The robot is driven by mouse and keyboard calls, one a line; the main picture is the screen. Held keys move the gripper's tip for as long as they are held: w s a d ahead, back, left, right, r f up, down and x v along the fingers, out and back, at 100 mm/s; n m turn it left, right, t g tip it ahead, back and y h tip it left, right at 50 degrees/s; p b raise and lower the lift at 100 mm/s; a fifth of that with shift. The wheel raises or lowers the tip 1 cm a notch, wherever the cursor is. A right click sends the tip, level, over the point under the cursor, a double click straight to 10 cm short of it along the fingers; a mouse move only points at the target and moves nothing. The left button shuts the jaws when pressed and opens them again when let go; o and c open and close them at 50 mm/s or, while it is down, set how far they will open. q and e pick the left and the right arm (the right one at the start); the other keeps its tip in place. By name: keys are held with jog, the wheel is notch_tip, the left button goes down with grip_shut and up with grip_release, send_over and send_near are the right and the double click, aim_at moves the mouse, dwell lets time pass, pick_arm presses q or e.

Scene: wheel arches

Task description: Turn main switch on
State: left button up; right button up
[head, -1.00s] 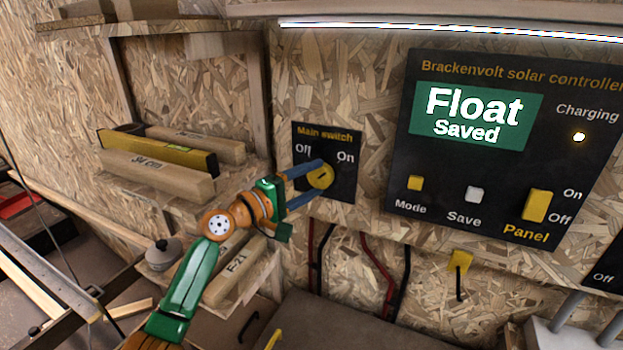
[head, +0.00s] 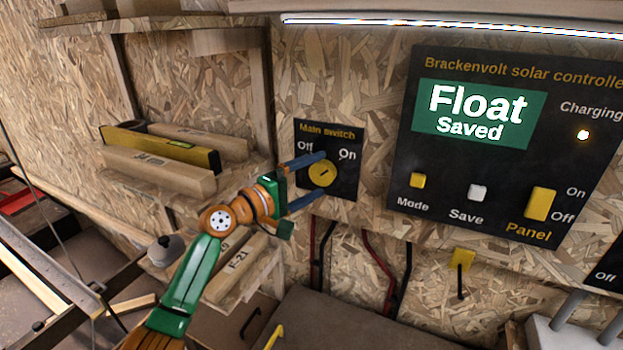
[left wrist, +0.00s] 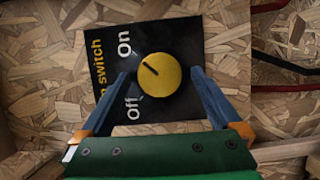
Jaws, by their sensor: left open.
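The main switch is a round yellow knob (head: 322,174) on a black plate (head: 345,188) marked Off at left and On at right. It also shows in the left wrist view (left wrist: 160,78), where the dark mark on the knob points towards the word On. My left gripper (head: 320,175) is open, with one blue finger on either side of the knob. In the left wrist view gaps show between both fingers and the knob. My right gripper is in neither view.
A solar controller panel (head: 400,150) is right of the switch, its display reading Float Saved. Shelves with wood blocks (head: 160,172) and a yellow level (head: 165,150) are at left. Cables (head: 388,275) hang below the switch.

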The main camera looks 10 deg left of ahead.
pick_arm(q)
jog(key=b+v, duration=0.1)
jog(key=v, duration=0.6)
jog(key=shift+f, duration=0.1)
